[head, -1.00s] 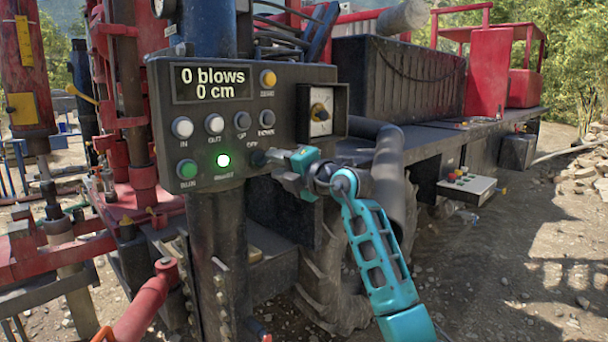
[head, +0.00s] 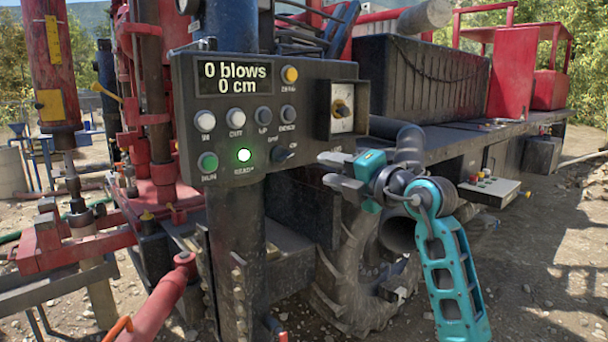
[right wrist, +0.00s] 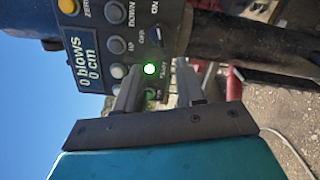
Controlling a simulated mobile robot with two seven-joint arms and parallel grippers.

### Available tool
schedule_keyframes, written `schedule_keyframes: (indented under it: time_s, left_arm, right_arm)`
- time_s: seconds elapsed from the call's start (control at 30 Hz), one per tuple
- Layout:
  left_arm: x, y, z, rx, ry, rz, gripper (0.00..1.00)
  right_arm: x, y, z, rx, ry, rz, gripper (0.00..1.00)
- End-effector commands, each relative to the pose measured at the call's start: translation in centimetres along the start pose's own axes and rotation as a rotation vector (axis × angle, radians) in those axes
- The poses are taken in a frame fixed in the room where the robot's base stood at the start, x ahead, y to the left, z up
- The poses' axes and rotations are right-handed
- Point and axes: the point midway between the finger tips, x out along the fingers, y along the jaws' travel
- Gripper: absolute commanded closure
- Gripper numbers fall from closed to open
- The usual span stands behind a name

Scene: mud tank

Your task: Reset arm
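My right gripper (head: 334,171) with its teal arm is to the right of the control panel (head: 225,133), apart from it, in the head view. Its two grey fingers are spread with nothing between them. In the right wrist view the fingers (right wrist: 165,92) point at the panel, with a gap between them. The panel shows "0 blows 0 cm" on its display (head: 235,78). The READY lamp (head: 244,155) glows green, and a dark rotary switch (head: 284,153) is to its right. My left gripper is not in view.
A gauge box (head: 341,110) juts from the panel's right side. A red rig mast (head: 150,90) stands at left. A wheel (head: 345,275) and a truck bed are behind the gripper. A small white control box (head: 490,188) hangs at right. Open gravel lies at the right.

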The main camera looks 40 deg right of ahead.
Motion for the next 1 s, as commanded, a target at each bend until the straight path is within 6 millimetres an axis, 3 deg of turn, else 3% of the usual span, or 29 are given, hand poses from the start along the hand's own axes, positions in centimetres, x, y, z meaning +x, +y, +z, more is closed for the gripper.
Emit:
schedule_keyframes:
  time_s: [0.2, 0.3, 0.37, 0.47, 0.6, 0.67, 0.87, 1.0]
  left_arm:
    - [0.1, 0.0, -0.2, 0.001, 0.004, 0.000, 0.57]
    - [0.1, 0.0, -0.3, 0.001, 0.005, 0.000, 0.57]
    - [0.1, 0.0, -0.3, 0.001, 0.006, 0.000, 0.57]
    - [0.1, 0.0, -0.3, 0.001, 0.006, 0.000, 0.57]
    - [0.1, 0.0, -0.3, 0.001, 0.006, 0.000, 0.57]
    - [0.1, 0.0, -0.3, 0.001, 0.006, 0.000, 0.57]
    - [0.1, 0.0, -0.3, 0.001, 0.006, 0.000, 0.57]
    - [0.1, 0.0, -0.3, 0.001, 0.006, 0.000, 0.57]
  right_arm:
    - [0.1, 0.0, -0.1, 0.000, 0.002, 0.001, 0.62]
    - [0.3, -0.4, -1.2, 0.009, 0.037, 0.016, 0.62]
    - [0.7, -0.8, -2.9, 0.026, 0.087, 0.041, 0.62]
    - [1.0, -1.8, -7.1, 0.090, 0.205, 0.112, 0.62]
    - [0.5, -3.5, -13.2, 0.275, 0.347, 0.237, 0.62]
    - [0.0, -4.5, -15.1, 0.380, 0.378, 0.277, 0.62]
    - [-1.8, -9.3, -19.3, 0.787, 0.341, 0.311, 0.62]
    - [-3.4, -15.2, -21.8, 1.085, 0.215, 0.217, 0.62]
